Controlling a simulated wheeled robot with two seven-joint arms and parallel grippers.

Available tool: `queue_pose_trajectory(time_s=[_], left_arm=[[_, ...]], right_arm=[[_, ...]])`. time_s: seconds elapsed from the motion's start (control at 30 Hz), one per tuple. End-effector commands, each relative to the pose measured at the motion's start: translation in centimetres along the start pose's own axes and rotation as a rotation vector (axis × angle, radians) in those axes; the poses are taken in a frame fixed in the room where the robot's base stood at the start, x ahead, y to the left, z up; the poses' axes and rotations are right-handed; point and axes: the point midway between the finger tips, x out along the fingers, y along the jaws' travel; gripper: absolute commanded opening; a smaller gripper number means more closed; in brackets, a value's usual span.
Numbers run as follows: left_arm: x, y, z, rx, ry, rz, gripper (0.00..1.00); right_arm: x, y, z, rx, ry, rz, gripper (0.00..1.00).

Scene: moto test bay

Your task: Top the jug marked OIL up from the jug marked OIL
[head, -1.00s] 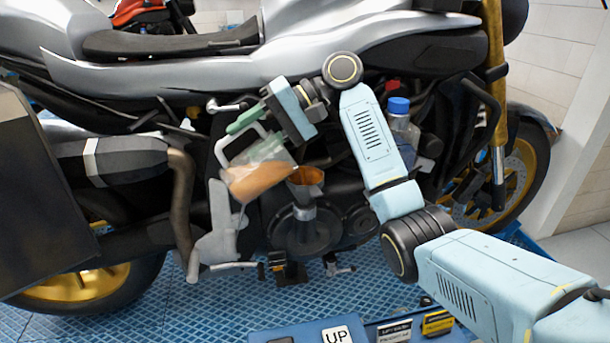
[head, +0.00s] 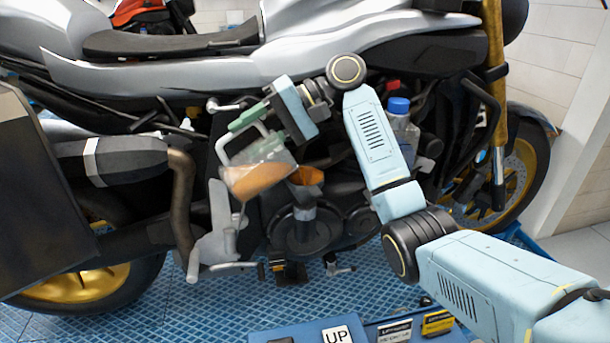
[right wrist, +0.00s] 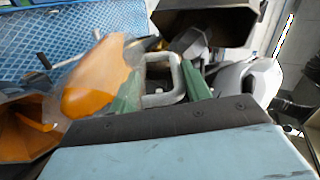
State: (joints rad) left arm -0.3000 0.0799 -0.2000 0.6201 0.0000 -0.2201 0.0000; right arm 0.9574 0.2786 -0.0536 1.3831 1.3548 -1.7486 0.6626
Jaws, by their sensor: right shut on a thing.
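My right gripper (head: 262,117) is shut on the pale handle (head: 232,143) of a clear jug (head: 276,152). The jug is tilted and holds orange-brown liquid; it also shows in the right wrist view (right wrist: 97,78). I see no OIL marking and cannot make out a second jug. My left gripper is not in view.
A silver and black motorcycle (head: 250,70) fills the space behind the jug. A blue-capped clear bottle (head: 400,124) stands behind my right arm. A blue tray (head: 300,335) with an UP label and small boxes is at the front. The blue ribbed floor (head: 140,310) lies below.

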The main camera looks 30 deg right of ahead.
Motion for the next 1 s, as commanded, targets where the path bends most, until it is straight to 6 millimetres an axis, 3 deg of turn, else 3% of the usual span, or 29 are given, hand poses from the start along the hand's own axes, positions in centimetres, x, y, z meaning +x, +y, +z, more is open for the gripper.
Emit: queue_pose_trajectory(time_s=[1.0], left_arm=[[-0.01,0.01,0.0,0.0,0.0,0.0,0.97]], right_arm=[[-0.51,-0.17,-0.08,0.003,0.002,-0.037,0.04]])
